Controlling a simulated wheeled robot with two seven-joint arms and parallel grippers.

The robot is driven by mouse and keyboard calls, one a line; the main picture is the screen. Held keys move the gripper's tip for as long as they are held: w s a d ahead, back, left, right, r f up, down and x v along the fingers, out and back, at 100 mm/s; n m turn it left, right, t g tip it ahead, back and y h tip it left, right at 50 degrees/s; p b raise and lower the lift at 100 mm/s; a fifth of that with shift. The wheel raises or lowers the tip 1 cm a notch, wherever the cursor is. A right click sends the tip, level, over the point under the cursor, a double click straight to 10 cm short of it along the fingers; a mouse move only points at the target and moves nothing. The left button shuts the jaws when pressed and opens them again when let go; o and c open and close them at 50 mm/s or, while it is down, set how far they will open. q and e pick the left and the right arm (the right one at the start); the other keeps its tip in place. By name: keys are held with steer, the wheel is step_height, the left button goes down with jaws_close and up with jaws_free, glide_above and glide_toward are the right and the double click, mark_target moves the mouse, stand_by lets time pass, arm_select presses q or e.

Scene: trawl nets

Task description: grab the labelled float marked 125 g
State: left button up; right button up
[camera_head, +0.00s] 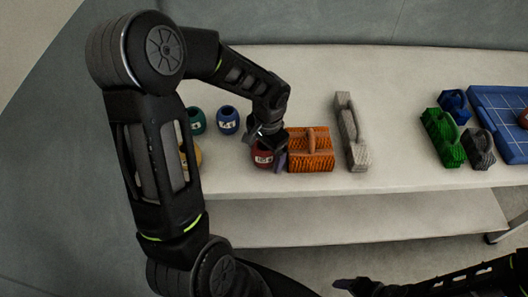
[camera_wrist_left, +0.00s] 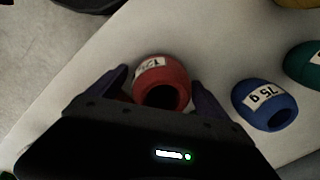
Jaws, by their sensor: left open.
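The red float (camera_head: 263,160) sits near the front edge of the table, below my left gripper (camera_head: 266,148) and partly hidden by it. In the left wrist view the red float (camera_wrist_left: 163,84) lies between the two open fingers of my left gripper (camera_wrist_left: 158,77), with a gap visible on the right side. Its white label is upside down and appears to read 125. The blue float (camera_wrist_left: 266,104) is marked 75 g and stands apart from the fingers. My right gripper (camera_head: 356,287) shows only partly at the bottom edge; its jaws are unclear.
A green float (camera_head: 196,121) and a yellow float (camera_head: 192,155) are on the left.

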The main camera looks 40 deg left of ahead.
arm_select(q)
steer(key=shift+c, duration=0.4)
steer(key=c, duration=1.4)
step_height(320, 180, up, 10)
